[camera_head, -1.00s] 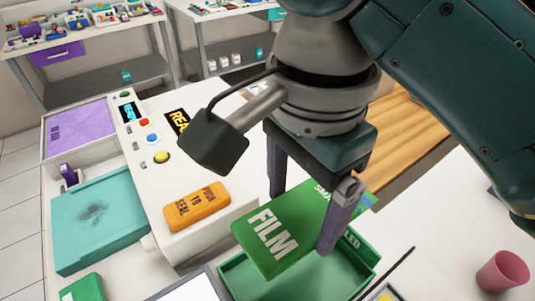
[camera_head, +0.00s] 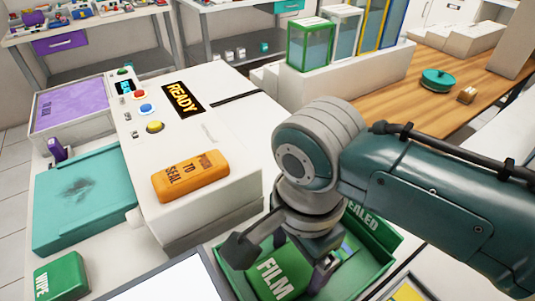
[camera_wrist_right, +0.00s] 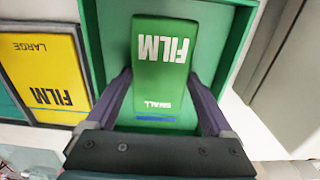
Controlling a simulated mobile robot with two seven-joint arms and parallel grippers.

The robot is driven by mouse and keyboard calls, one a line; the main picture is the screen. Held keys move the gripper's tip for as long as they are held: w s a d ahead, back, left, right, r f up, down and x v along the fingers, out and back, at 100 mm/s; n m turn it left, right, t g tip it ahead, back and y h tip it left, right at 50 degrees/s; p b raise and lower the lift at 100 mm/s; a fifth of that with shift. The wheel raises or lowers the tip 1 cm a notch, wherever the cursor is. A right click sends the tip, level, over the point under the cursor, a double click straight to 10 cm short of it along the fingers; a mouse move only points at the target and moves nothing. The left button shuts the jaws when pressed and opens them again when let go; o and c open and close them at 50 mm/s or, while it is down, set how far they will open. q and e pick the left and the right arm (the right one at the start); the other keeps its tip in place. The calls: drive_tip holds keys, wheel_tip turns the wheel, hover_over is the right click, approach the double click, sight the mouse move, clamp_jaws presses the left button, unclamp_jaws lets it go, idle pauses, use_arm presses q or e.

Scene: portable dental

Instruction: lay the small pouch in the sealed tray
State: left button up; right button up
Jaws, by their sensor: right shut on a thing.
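The small pouch (camera_head: 272,274) is green with white FILM lettering. It also shows in the right wrist view (camera_wrist_right: 160,60), where SMALL can be read. The sealed tray (camera_head: 384,243) is a shallow green tray marked SEALED at front centre; it also shows in the right wrist view (camera_wrist_right: 97,30). My right gripper (camera_head: 318,268) is shut on the pouch, with one finger at each side edge in the right wrist view (camera_wrist_right: 163,102). The pouch is within the tray's outline, low inside it; whether it touches the floor I cannot tell. My left gripper is out of view.
A white machine (camera_head: 225,105) with a READY display stands behind the tray. An orange TO SEAL block (camera_head: 190,177) lies on it. A yellow large film pouch (camera_wrist_right: 45,80) lies beside the tray.

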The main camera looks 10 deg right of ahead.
sight(295, 263)
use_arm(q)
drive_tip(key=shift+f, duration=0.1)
use_arm(e)
drive_tip(key=shift+f, duration=0.2)
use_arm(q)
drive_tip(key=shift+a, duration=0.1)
use_arm(e)
drive_tip(key=o, duration=1.1)
drive_tip(key=shift+o, duration=0.2)
wheel_tip(295, 263, up, 12)
drive_tip(key=p, duration=0.4)
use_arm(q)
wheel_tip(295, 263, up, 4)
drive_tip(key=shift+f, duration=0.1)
use_arm(e)
drive_tip(key=s+d+r+n+t, duration=0.2)
drive_tip(key=s+d+n, duration=0.7)
drive_tip(key=n, duration=0.7)
drive_tip(key=s+t, duration=0.1)
drive_tip(key=s, duration=0.2)
drive_tip(key=shift+d+t, duration=0.2)
drive_tip(key=shift+t, duration=0.1)
drive_tip(key=shift+s, duration=0.1)
